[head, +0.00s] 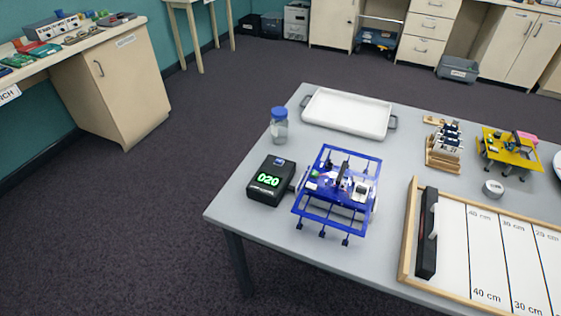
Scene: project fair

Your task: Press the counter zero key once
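The counter (257,192) is a small black box near the left corner of the grey table. Its green lit digits read 020. A small bluish mark, perhaps the zero key (280,162), shows at the top of its face; it is too small to make out. Small lettering under the digits is not readable. Neither of my grippers is in view.
A blue framed device (309,207) stands right beside the counter. A blue-capped jar (280,130) and a white tray (345,111) stand behind. A wood-framed board (484,245) lies at the right on the table (240,216). Dark carpet is clear at left.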

